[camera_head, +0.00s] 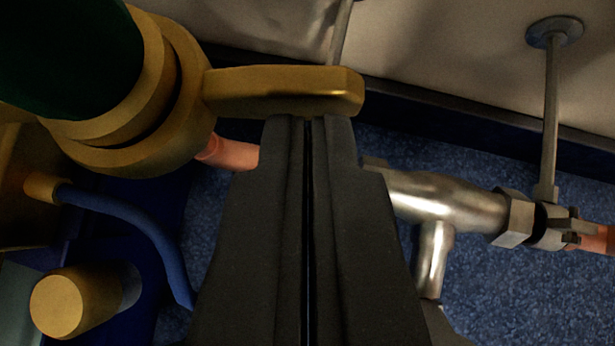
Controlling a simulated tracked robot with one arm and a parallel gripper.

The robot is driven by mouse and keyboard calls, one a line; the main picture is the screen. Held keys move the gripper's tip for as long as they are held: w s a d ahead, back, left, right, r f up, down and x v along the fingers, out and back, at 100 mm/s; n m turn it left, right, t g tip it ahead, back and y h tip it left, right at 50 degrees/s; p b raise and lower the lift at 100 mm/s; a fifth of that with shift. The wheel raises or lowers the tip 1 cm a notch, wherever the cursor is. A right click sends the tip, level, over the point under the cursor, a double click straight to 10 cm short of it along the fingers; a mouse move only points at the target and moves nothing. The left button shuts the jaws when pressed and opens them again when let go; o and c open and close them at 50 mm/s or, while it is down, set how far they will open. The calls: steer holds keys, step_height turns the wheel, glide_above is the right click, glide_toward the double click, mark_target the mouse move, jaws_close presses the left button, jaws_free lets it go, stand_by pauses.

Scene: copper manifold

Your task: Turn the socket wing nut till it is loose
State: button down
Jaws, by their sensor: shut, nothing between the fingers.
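The socket wing nut (150,118) is a brass ring at the upper left, around a dark green cylinder (65,50). One brass wing (285,90) sticks out from it to the right. My gripper (308,122) is shut, with its two dark fingers side by side and nothing between them. Its fingertips overlap the lower edge of the wing in the picture. I cannot tell whether they touch it. Any other wing of the nut is out of view or hidden.
A copper pipe (233,153) runs behind my fingers to a silver tee fitting (430,200) at the right. A metal rod (550,120) rises to the pale wall. A blue hose (135,222) and a brass knob (65,303) are at the lower left, over a blue speckled floor.

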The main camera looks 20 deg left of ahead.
steer(key=shift+w+b, duration=0.45)
steer(key=shift+w, duration=0.15)
steer(key=shift+w+r, duration=0.15)
steer(key=shift+w, duration=0.1)
stand_by(0.3)
steer(key=p+v, duration=0.3)
steer(key=v, duration=1)
steer(key=shift+s+d+r+p, duration=0.2)
steer(key=shift+s+p, duration=0.1)
steer(key=shift+s, duration=0.05)
